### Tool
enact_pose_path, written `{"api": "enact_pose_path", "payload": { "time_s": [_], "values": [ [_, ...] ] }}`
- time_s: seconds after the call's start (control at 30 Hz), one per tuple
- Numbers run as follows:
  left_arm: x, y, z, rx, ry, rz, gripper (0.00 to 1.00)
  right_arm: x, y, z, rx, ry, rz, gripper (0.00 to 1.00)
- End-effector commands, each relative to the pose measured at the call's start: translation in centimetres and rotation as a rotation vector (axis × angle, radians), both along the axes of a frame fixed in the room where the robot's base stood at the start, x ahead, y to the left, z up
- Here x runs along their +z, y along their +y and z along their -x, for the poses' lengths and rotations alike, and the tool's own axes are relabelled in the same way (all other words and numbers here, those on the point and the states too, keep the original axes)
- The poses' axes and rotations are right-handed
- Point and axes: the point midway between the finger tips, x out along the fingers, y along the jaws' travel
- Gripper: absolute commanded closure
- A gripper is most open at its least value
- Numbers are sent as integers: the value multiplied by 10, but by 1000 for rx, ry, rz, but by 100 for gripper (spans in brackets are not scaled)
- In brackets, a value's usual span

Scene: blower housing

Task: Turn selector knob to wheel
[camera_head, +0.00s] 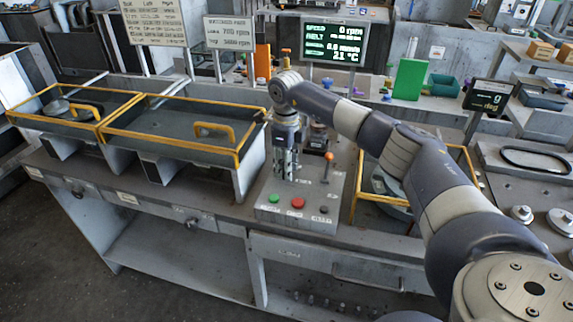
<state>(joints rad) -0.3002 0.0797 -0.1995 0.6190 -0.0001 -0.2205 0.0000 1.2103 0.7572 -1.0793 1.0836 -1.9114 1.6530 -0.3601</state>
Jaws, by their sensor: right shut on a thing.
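My right arm reaches in from the right, and its gripper (286,172) points straight down at the sloped grey control panel (268,198). The fingers are shut at the panel's surface, on what appears to be the selector knob. The knob is hidden by the fingers, so which way it points cannot be told. The panel has a green button (273,197), a red button (298,203), a small dark knob (323,209) and an orange-tipped lever (328,157). My left gripper is not in view.
A yellow-framed guard (170,142) stands left of the panel, another yellow frame (354,187) right of it. A lit display (333,42) stands behind. A green block (409,79) is on the back bench. Metal parts (521,214) lie on the right table.

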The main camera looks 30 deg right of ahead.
Motion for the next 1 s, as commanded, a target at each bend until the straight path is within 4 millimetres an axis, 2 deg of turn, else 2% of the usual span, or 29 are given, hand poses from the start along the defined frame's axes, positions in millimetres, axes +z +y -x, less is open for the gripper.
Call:
{"api": "enact_pose_path", "payload": {
  "time_s": [1.0],
  "values": [
    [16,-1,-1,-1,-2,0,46,3,3,-1,-949,-5,-2,97]
  ]
}}
